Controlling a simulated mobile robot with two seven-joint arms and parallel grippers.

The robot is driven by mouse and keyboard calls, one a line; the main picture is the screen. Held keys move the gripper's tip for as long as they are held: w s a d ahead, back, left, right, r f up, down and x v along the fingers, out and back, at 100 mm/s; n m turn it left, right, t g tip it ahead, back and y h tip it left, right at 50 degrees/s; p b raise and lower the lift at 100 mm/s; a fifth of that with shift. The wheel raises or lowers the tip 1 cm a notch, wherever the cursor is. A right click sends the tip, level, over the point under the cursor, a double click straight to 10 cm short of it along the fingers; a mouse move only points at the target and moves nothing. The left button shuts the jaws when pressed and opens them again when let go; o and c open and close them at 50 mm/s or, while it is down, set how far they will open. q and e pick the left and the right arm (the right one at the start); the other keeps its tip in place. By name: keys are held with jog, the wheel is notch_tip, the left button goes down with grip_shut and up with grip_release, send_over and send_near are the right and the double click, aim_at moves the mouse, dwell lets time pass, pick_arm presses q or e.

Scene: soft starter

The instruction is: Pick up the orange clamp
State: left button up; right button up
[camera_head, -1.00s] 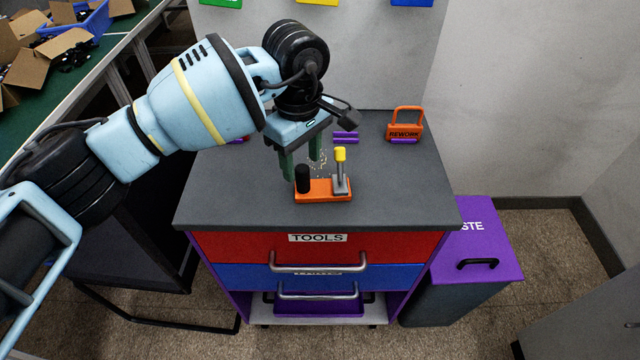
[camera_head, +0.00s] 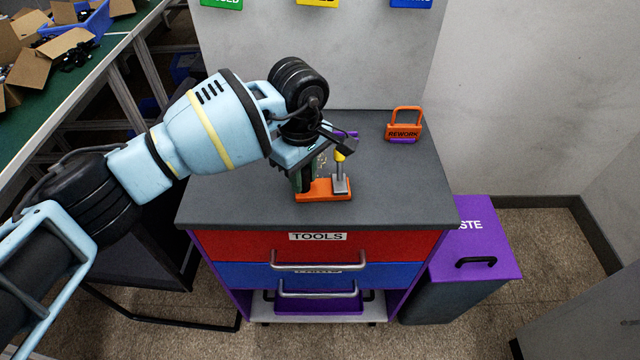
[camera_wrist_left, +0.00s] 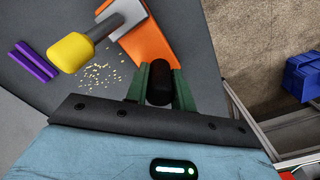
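The orange clamp (camera_head: 326,194) stands on the grey top of the cabinet near its front edge. It has an orange base, a black knob at its left and a grey lever with a yellow handle at its right. My left gripper (camera_head: 309,183) is lowered over the knob end. In the left wrist view, the black knob (camera_wrist_left: 159,84) is between the two green fingers of my left gripper (camera_wrist_left: 160,80), which look open with little room at the sides. Contact is not clear. The orange base (camera_wrist_left: 148,46) extends beyond the fingers. My right gripper is not in view.
An orange REWORK padlock-shaped tag (camera_head: 404,127) stands at the back right of the cabinet top (camera_head: 400,190). Small yellowish bits (camera_wrist_left: 101,76) lie beside the clamp, near a purple strip (camera_wrist_left: 33,62). A purple-lidded bin (camera_head: 477,250) stands right of the cabinet.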

pick_arm(q)
grip_shut()
jog(key=shift+r, duration=0.6)
notch_tip(320, 180, up, 2)
jog(key=shift+s+r+b, duration=0.1)
jog(key=shift+r+b, duration=0.15)
jog(key=shift+b, duration=0.05)
jog(key=s+d+r, duration=0.1)
jog(key=s, duration=1.4)
jog(key=shift+s+r, duration=0.15)
jog(key=shift+s, duration=0.25)
